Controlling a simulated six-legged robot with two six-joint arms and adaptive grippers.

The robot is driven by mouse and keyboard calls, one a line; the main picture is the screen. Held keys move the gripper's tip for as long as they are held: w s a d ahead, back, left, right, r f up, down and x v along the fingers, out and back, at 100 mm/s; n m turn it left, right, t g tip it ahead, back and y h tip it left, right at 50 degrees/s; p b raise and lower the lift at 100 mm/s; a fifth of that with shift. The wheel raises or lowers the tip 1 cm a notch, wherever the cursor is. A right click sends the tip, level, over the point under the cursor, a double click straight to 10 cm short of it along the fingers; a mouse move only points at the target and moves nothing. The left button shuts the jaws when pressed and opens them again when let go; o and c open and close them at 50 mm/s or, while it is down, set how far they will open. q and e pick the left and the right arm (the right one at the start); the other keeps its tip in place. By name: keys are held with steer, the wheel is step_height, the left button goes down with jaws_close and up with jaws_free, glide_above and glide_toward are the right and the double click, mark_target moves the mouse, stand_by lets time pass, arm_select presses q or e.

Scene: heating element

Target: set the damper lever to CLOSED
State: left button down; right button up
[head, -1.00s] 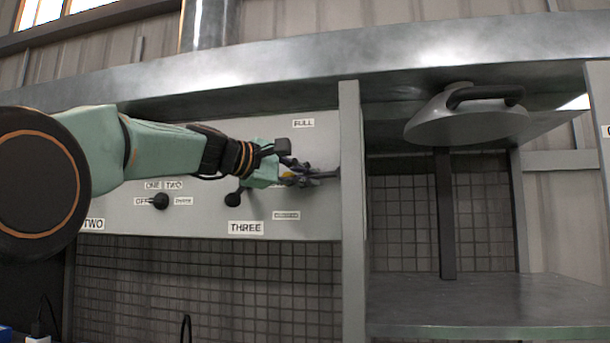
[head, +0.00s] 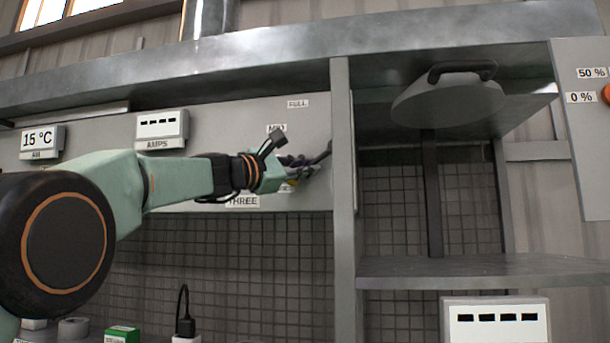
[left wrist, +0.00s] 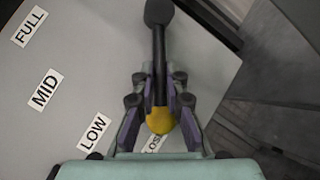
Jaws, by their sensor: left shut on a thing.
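The damper lever is a dark rod (left wrist: 159,60) with a round black end at the top of the left wrist view and a yellow knob (left wrist: 160,120) at its other end. The knob lies over the CLOSED label (left wrist: 153,144), which is partly hidden. The LOW label (left wrist: 94,131), MID label (left wrist: 45,89) and FULL label (left wrist: 29,27) lie to the left. In the head view my left gripper (head: 300,168) hides most of the lever.
A grey upright post (head: 343,240) stands just right of the gripper. Beyond it are a metal shelf (head: 480,266) and a hood-like grey piece with a black handle (head: 447,100). An AMPS display (head: 161,127) and a 15 °C display (head: 42,138) are on the left.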

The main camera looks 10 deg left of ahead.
arm_select(q)
steer(key=shift+w+d+f, duration=0.1)
steer(key=shift+f, duration=0.3)
steer(key=c, duration=1.8)
jaws_free()
steer(key=shift+c, duration=0.2)
steer(key=o, duration=0.4)
steer(key=shift+s+a+r, duration=0.2)
steer(key=shift+s+r, duration=0.05)
steer(key=shift+s, duration=0.1)
steer(key=shift+o, duration=0.4)
steer(key=shift+w, duration=0.1)
steer(key=shift+w+d, duration=0.1)
steer(key=shift+w, duration=0.05)
steer(key=v, duration=1.2)
steer(key=shift+f, duration=0.2)
